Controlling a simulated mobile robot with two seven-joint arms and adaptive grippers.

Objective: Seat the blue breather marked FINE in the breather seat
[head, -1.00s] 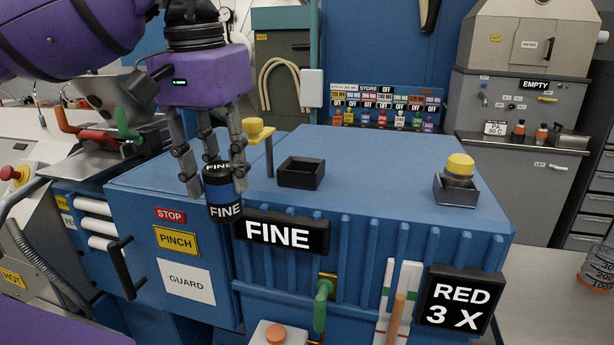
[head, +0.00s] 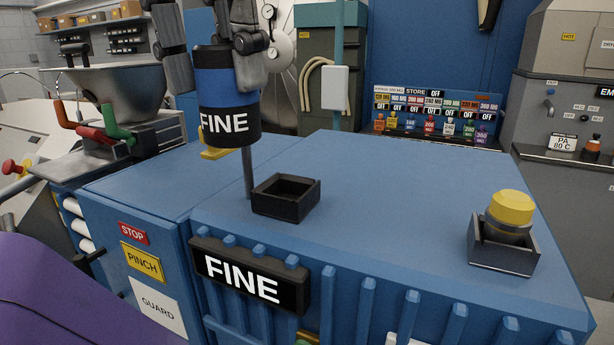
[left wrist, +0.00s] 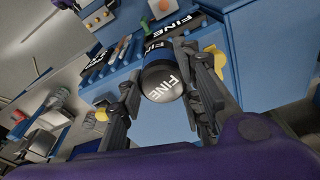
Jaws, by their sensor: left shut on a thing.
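My left gripper (head: 214,62) is shut on the blue and black breather (head: 225,95), marked FINE, and holds it upright in the air above the blue cabinet. In the left wrist view the breather (left wrist: 160,78) sits between the fingers of the gripper (left wrist: 165,95), its FINE-marked end facing the camera. In the head view, an open, empty black square seat (head: 287,198) stands on the cabinet top, lower and to the right of the breather. A FINE sign (head: 247,277) is on the cabinet front below it. My right gripper is not in view.
A thin post with a yellow part (head: 215,153) stands just left of the empty seat, partly hidden by the breather. A second black seat (head: 503,250) at the right holds a yellow-topped piece (head: 512,207). The cabinet top (head: 395,195) between the two seats is clear.

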